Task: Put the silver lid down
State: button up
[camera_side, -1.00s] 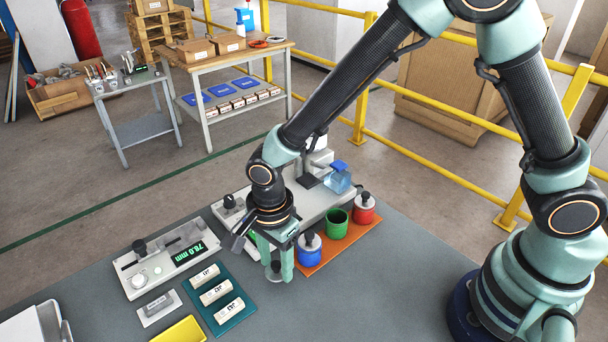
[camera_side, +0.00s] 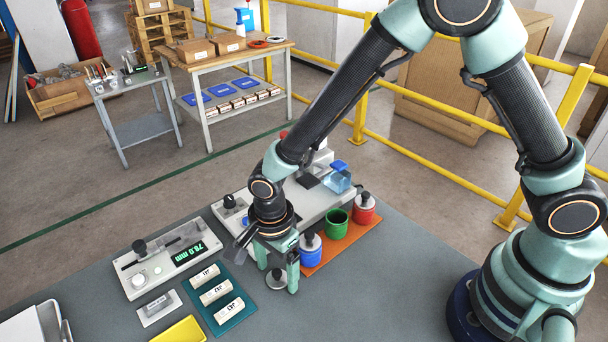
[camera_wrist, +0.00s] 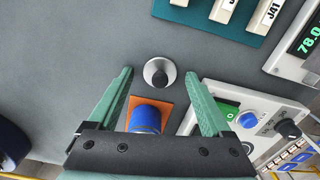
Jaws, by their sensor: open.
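The silver lid (camera_side: 275,279) is a round metal disc with a dark knob. It lies on the grey table, left of the orange tray, and it also shows in the wrist view (camera_wrist: 160,73) just beyond my fingertips. My gripper (camera_side: 278,278) is above the lid with its fingers spread wide apart. In the wrist view the open fingers (camera_wrist: 160,88) stand to either side, with nothing held between them.
An orange tray (camera_side: 318,263) holds a blue pot (camera_side: 311,256), an open green pot (camera_side: 336,225) and a red pot (camera_side: 364,212). Bare table lies in front.

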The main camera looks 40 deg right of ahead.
aim_at(277, 272)
notch_tip(277, 272, up, 12)
jog(key=f, duration=0.1)
jog(key=s+d+r+n+t, duration=0.2)
jog(key=d+r+n, duration=0.5)
jog(key=d, duration=0.4)
jog(key=s+d+r+n+t, duration=0.2)
jog(key=d+r+n, duration=0.4)
jog(key=d+n, duration=0.3)
jog(key=d+t, duration=0.1)
jog(key=d, duration=0.1)
jog(key=shift+s+d+r+t, duration=0.15)
jog(key=shift+d+r+t, duration=0.15)
jog(key=shift+r, duration=0.1)
